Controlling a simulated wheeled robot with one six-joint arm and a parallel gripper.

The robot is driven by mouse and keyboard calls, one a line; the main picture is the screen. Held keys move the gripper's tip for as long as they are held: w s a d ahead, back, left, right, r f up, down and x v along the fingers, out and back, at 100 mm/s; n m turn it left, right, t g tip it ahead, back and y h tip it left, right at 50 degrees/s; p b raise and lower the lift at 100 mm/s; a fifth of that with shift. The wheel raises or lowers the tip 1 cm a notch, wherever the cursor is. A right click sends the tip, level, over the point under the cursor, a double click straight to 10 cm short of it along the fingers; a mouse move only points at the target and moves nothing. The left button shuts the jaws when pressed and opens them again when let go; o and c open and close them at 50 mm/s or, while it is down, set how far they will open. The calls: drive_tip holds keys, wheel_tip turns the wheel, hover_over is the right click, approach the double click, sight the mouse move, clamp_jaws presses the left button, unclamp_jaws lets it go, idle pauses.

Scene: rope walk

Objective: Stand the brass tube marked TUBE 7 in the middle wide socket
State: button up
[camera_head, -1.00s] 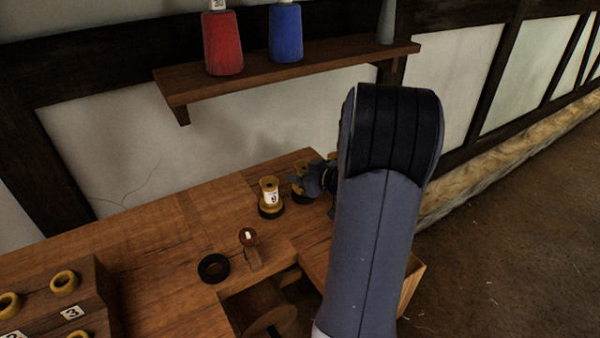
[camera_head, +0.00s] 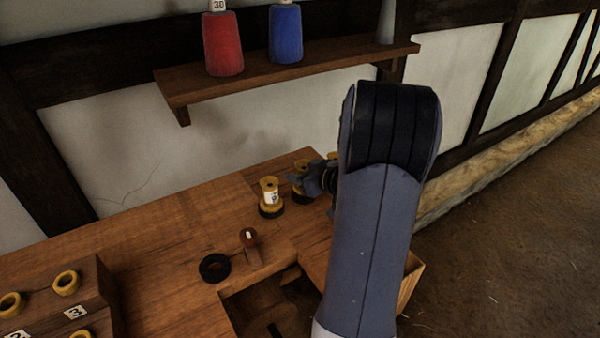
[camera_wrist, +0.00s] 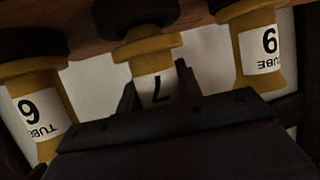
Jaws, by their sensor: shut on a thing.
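The brass tube marked 7 (camera_wrist: 155,82) is upright between the fingers of my gripper (camera_wrist: 158,92), which is shut on it. In the wrist view the picture is upside down. Its flared foot is at a black round base (camera_wrist: 132,14); I cannot tell whether it is lifted clear. In the head view my gripper (camera_head: 318,180) is at the back of the bench, on the tube (camera_head: 299,169), partly covering it. The middle wide socket cannot be surely identified; brass rings (camera_head: 67,283) are set in a raised wooden block at the left.
Tube 9 (camera_head: 269,190) stands close by on a black base; it also shows in the wrist view (camera_wrist: 38,105). Tube 6 (camera_wrist: 260,50) stands on the other side. A shelf (camera_head: 290,75) holds red and blue cones.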

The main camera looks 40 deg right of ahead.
drive_tip(key=shift+f+b, duration=0.4)
drive_tip(key=shift+f, duration=0.2)
idle(0.3)
drive_tip(key=o, duration=0.9)
drive_tip(key=shift+c, duration=0.2)
drive_tip(key=shift+p+v, duration=1.65)
drive_tip(key=shift+v, duration=0.85)
drive_tip(key=shift+p+v, duration=1.85)
drive_tip(key=shift+v, duration=1.2)
